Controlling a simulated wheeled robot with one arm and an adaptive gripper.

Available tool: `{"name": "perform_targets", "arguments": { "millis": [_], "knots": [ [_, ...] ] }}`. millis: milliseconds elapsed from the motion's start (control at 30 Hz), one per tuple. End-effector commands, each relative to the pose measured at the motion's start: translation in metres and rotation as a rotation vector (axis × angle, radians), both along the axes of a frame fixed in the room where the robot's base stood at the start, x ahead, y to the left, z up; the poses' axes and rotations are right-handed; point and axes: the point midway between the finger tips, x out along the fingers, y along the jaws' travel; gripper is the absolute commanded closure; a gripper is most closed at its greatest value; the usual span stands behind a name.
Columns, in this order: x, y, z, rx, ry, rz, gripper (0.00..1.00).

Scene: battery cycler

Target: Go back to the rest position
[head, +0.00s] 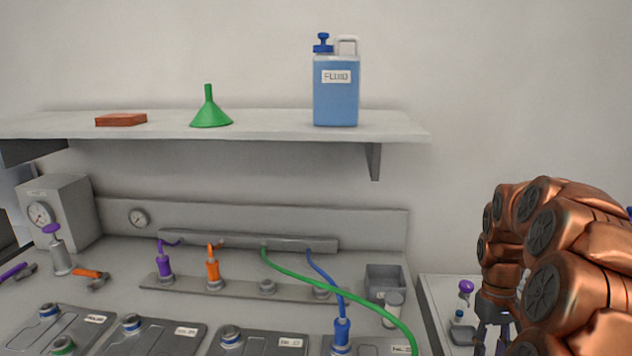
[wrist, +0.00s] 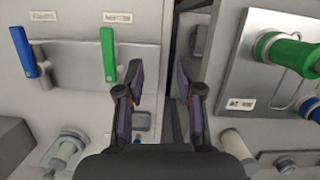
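My gripper (wrist: 161,82) is open in the wrist view, with its two fingers apart and nothing between them. In the head view my copper-coloured arm is folded at the right, and my gripper (head: 491,338) hangs below it near the bottom edge, partly cut off. Beneath the gripper in the wrist view are a pale panel with a blue lever (wrist: 24,51) and a green lever (wrist: 108,54), and a dark gap. A green connector (wrist: 283,52) sits on a metal plate at the right of the wrist view.
A shelf (head: 390,128) holds a blue fluid jug (head: 336,92), a green funnel (head: 209,112) and a reddish block (head: 121,120). On the bench, purple (head: 165,265), orange (head: 212,271) and blue (head: 341,335) plugs stand upright. A green hose (head: 335,290) runs to the bottom edge.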

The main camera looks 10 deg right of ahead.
Motion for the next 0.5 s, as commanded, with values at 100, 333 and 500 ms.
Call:
{"name": "perform_targets", "arguments": {
  "millis": [100,333,500],
  "knots": [
    [-0.002,0.039,0.014,0.001,-0.013,0.041,0.64],
    [-0.016,0.103,0.032,-0.002,-0.035,0.104,0.64],
    [-0.035,0.146,0.042,-0.007,-0.049,0.139,0.64]
  ]
}}
